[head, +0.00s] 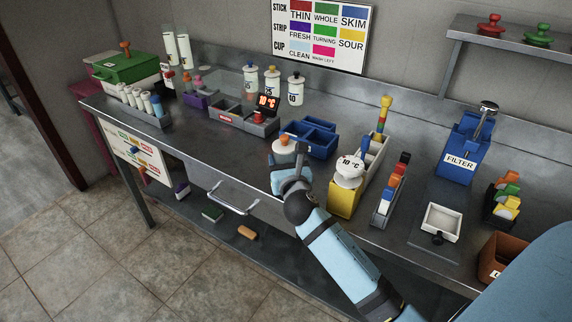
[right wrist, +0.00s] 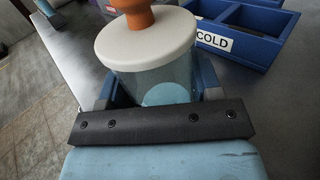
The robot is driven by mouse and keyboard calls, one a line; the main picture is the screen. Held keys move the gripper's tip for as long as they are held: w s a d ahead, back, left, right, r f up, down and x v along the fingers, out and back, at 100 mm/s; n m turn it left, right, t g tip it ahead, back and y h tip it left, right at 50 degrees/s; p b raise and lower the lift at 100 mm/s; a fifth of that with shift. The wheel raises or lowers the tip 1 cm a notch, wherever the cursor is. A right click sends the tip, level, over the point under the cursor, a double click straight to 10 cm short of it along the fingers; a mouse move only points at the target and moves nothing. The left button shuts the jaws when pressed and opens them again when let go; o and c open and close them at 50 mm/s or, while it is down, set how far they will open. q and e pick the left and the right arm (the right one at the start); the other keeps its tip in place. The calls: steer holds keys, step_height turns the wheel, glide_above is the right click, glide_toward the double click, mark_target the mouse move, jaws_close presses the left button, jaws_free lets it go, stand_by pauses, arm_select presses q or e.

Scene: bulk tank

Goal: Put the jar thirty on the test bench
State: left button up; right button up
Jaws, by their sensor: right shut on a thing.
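A clear jar with a white lid and orange knob (right wrist: 150,72) is between the fingers of my right gripper (right wrist: 155,88), which is shut on it. In the head view the jar's lid (head: 284,146) shows near the front edge of the metal bench (head: 190,135), above my right gripper (head: 288,172). No number on this jar is visible, and I cannot tell whether its base touches the bench. Three white numbered jars (head: 272,83) stand at the back of the bench. My left gripper is not in view.
A blue divided box marked COLD (right wrist: 235,42) is just right of the held jar. A grey divided tray with a 10 °C display (head: 245,117) is to its left. A yellow-fronted box (head: 342,203) with a white thermometer stands close right. A drawer handle (head: 233,203) juts out below.

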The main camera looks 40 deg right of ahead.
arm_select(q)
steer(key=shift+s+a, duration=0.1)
arm_select(e)
steer(key=shift+s+a+r, duration=0.1)
steer(key=o, duration=1)
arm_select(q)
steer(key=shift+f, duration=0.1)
arm_select(e)
steer(key=shift+s+a, duration=0.1)
steer(key=shift+s, duration=0.1)
arm_select(q)
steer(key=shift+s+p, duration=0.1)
steer(key=shift+p, duration=0.25)
arm_select(e)
steer(key=v, duration=1.1)
steer(key=shift+s+a, duration=0.1)
steer(key=shift+s, duration=0.1)
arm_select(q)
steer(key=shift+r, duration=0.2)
